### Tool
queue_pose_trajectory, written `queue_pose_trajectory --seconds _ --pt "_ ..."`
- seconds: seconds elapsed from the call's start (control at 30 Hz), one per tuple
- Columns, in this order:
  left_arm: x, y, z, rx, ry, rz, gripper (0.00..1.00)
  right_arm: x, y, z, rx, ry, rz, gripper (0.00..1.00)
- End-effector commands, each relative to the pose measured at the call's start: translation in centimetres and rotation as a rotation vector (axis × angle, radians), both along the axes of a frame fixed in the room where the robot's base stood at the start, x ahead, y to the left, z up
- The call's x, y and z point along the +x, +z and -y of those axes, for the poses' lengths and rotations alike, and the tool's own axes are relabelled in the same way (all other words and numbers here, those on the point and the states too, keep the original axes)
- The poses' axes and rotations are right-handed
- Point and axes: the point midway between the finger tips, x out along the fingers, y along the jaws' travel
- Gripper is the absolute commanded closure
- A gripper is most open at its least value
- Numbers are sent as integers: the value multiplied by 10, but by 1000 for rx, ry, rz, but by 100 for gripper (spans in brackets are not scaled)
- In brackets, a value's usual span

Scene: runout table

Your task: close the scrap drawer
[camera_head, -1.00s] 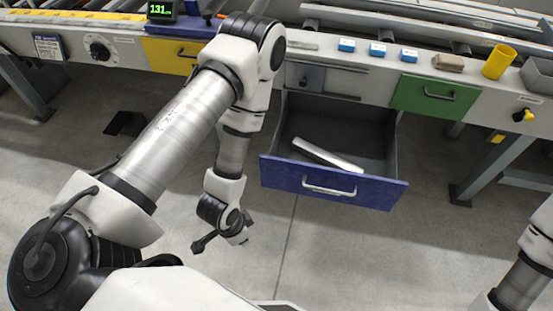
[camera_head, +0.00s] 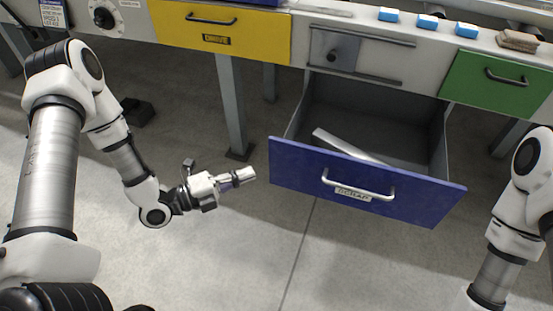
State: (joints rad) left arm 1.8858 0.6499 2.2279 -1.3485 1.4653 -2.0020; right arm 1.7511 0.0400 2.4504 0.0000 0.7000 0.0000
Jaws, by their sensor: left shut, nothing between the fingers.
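The scrap drawer (camera_head: 290,165) has a blue front with a silver handle (camera_head: 358,190) and a label below it. It is pulled well out from under the table, and a pale metal offcut (camera_head: 340,146) lies inside. My left gripper (camera_head: 250,175) is shut and empty. In the picture it is just left of the drawer front's left edge, with a small gap, and points right. My right arm (camera_head: 515,225) shows at the right edge; its gripper is out of view.
A yellow drawer (camera_head: 225,32) and a green drawer (camera_head: 490,85) are shut on either side. Several blue blocks (camera_head: 427,21) and a brown block (camera_head: 518,40) lie on the table edge. A table leg (camera_head: 232,105) stands behind my left gripper. The floor before the drawer is clear.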

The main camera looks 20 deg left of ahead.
Motion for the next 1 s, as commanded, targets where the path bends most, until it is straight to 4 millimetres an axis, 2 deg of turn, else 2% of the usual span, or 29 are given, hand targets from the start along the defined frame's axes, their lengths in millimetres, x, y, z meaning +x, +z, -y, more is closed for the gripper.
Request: queue_pose_trajectory --seconds 0.1,0.33,0.43,0.6,1.0 --pt "17 -5 20 4 -10 1 100 0 -13 0 0 0 -1 60" --pt "53 -4 56 4 -8 2 100 0 -27 0 0 0 -1 60" --pt "73 -2 53 3 -2 4 100 0 -30 0 0 0 -1 60" --pt "90 -2 53 1 -2 -1 100 0 -33 0 0 0 -1 60" --pt "93 -1 53 1 -1 -2 100 0 -33 0 0 0 -1 60"
